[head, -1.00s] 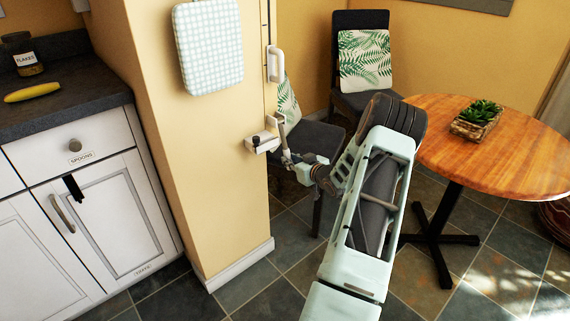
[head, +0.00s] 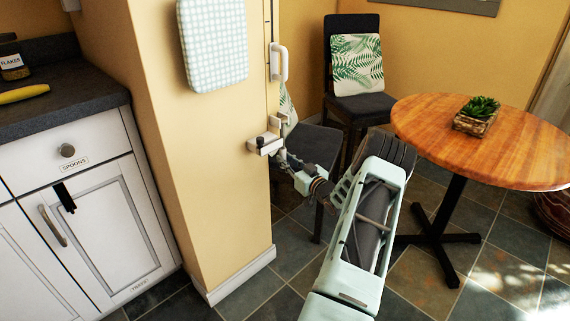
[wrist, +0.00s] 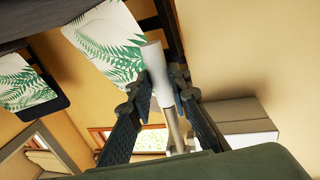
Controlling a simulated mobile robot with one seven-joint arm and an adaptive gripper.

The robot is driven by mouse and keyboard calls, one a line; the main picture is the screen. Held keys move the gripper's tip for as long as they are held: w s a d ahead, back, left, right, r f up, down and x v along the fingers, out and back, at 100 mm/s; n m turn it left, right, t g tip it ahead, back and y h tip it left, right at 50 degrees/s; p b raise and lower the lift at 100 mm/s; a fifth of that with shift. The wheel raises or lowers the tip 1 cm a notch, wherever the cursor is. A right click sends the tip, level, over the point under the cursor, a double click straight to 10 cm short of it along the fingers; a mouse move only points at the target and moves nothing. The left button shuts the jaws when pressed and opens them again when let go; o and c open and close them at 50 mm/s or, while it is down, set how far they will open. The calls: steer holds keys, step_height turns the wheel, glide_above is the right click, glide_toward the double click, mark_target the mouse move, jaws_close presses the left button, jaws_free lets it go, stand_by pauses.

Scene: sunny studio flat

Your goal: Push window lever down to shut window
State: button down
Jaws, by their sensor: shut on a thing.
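My gripper (head: 280,155) is at that bracket, reaching in from the lower right. In the wrist view my gripper (wrist: 165,95) has its two dark fingers closed on either side of the pale lever (wrist: 154,62), whose end sticks out beyond the fingertips. The window pane is hidden behind the wall edge in the head view.
A white pull handle (head: 279,62) is on the wall edge above. A dark chair (head: 313,145) stands just behind my gripper. A round wooden table (head: 425,125) with a potted plant (head: 477,116) is at right, and white cabinets (head: 90,220) are at left.

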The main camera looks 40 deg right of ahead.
steer(key=shift+w+r, duration=0.15)
steer(key=shift+w, duration=0.15)
steer(key=shift+r, duration=0.1)
steer(key=c, duration=1.8)
jaws_free()
steer(key=shift+w, duration=0.1)
steer(key=shift+f, duration=0.2)
steer(key=shift+s, duration=0.25)
steer(key=s+a, duration=0.2)
steer(key=s, duration=0.9)
steer(key=shift+s, duration=0.25)
